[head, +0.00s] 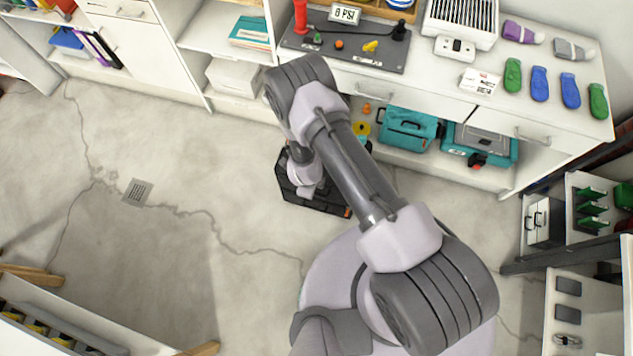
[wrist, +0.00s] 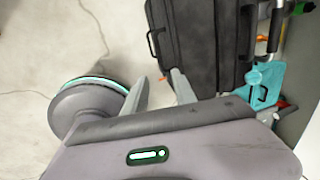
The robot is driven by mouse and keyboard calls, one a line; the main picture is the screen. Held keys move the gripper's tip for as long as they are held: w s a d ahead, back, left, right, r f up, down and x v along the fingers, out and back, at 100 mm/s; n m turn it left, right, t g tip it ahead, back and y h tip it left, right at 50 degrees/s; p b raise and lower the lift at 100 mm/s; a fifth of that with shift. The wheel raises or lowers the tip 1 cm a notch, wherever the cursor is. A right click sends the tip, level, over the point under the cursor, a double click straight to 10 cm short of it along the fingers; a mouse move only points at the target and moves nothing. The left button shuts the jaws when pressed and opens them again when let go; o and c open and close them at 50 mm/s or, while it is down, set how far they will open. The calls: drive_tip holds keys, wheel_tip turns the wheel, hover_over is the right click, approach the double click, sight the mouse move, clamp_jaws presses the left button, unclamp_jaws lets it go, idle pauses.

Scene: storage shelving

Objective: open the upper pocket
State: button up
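A black soft-sided case (wrist: 192,40) with seams and a dark loop handle on its left side fills the top middle of the wrist view. In the head view the dark case (head: 316,203) stands on the floor below my arm, partly covered by it. No open pocket shows, and which part is the upper pocket is unclear.
A counter with shelves runs behind the case, with teal toolboxes (head: 408,130) on the low shelf. A teal item (wrist: 263,86) shows right of the case in the wrist view. A rack stands at the right.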

drive_tip(key=w+f+b, duration=0.1)
drive_tip(key=f+b, duration=0.1)
drive_tip(key=f, duration=0.3)
drive_tip(key=w+f+b, duration=0.1)
drive_tip(key=f+b, duration=0.2)
drive_tip(key=f, duration=0.2)
drive_tip(key=d+f+b, duration=0.1)
drive_tip(key=f+b, duration=0.1)
drive_tip(key=f, duration=0.4)
drive_tip(key=shift+w+b, duration=0.4)
drive_tip(key=shift+r, duration=0.1)
clamp_jaws()
